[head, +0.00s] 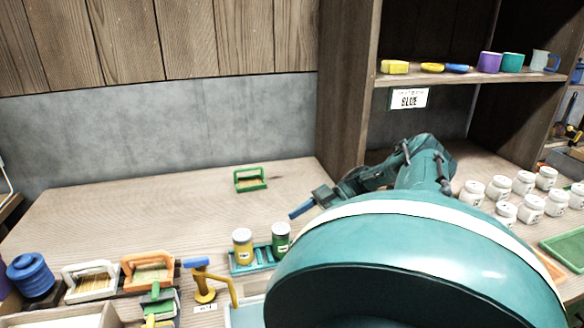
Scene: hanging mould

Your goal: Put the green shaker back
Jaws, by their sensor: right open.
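The green shaker (281,239) stands upright in a small teal rack (243,270), just right of a yellow shaker (242,247). Its top is pale and its lower part is partly hidden by my right arm. My right gripper (303,208) is open and apart from the shaker, above and slightly right of it in the picture, with a blue fingertip pointing left. Nothing shows between its fingers. My left gripper is out of view.
A green-framed block (250,179) lies on the bench behind. Several white jars (498,188) stand at right, beside a green tray (566,248). A yellow stand (204,285) and framed brushes (148,270) are at front left. The bench's left middle is clear.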

